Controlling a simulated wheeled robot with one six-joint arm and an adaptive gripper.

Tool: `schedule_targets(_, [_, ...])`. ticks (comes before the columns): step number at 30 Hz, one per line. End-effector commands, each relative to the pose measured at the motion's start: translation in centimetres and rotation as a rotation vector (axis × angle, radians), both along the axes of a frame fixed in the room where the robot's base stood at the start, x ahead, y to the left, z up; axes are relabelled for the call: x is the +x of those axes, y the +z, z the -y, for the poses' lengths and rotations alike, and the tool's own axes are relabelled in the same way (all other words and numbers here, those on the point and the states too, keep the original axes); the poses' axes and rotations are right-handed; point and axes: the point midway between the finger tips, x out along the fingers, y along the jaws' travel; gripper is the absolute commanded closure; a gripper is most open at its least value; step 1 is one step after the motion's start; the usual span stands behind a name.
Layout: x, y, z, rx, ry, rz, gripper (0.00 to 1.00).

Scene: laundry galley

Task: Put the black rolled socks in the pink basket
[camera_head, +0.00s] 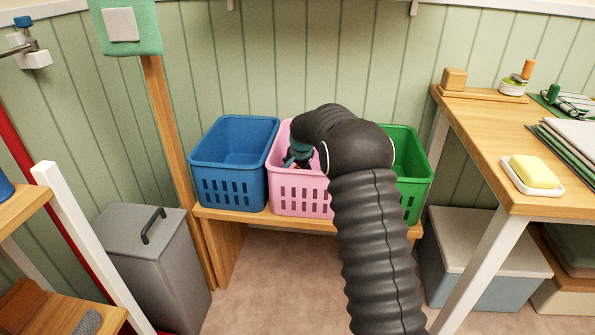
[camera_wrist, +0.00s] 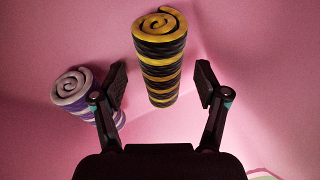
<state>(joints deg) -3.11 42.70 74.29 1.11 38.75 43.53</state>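The pink basket (camera_head: 301,200) stands on a low wooden bench between a blue and a green basket. My gripper (camera_head: 300,163) is down inside the pink basket, partly hidden by its rim and my arm. In the wrist view, my gripper (camera_wrist: 160,80) is open, its two fingers apart. A black and yellow striped sock roll (camera_wrist: 160,60) shows between and beyond the fingertips, with a gap on each side. A white and purple sock roll (camera_wrist: 85,95) is to the left, partly behind the left finger. Pink basket surfaces surround both rolls.
The blue basket (camera_head: 236,150) at left looks empty. The green basket (camera_head: 412,175) at right is partly hidden by my arm. A grey bin (camera_head: 150,255) is at lower left. A wooden table (camera_head: 490,135) with soap and folded cloths stands at right.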

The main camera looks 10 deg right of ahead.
Motion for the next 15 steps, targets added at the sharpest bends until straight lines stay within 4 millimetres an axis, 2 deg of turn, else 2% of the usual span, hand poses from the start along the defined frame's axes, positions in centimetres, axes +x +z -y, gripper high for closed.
schedule_targets(8, [0.0,0.1,0.0,0.000,0.000,0.000,0.23])
schedule_targets(15, [-0.7,2.2,0.1,0.000,0.000,0.003,0.23])
